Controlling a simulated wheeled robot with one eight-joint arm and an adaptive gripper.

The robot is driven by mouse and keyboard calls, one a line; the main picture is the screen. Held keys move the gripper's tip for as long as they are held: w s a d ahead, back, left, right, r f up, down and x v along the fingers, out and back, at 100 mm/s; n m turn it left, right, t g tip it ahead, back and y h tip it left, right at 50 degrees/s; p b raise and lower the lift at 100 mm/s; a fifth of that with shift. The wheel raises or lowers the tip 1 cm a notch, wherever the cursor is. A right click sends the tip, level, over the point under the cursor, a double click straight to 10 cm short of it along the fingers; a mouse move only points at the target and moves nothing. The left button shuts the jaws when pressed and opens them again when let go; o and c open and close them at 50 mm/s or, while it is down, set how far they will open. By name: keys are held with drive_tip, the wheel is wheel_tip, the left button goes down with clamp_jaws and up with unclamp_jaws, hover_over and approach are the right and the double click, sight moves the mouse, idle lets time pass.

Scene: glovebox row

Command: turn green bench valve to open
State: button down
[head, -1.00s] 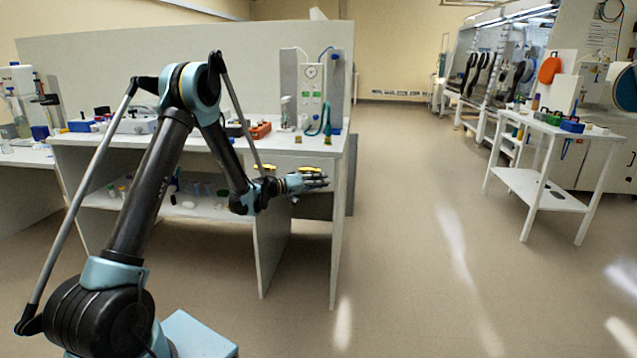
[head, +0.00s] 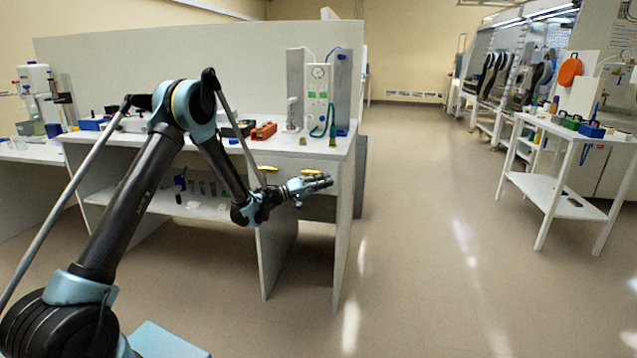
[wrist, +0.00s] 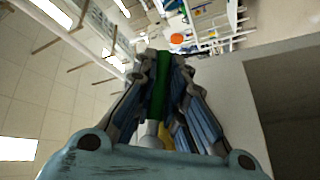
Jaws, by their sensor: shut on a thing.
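A white panel (head: 318,85) with a round gauge stands at the right end of the bench. Small green marks and a green looped hose (head: 331,118) are on it. I cannot make out which part is the green bench valve, or its handle position. My gripper (head: 325,182) is in front of the bench, below its top and apart from the panel. In the wrist view my gripper (wrist: 165,60) is shut on a long green thing (wrist: 158,88). A white rounded part (wrist: 150,136) shows below it. The held thing is too small to make out in the head view.
The white bench (head: 342,200) has drawers with yellow handles (head: 311,172) close behind my gripper. An orange-red box (head: 264,131) stands on its top. A white cart (head: 545,185) stands at the right. The floor (head: 420,230) between is clear.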

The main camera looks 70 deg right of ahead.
drive_tip(key=shift+w, duration=0.15)
drive_tip(key=c, duration=1.6)
unclamp_jaws()
drive_tip(key=shift+c, duration=0.2)
drive_tip(key=v, duration=1.2)
drive_tip(key=shift+f, duration=0.15)
drive_tip(key=shift+c, duration=0.4)
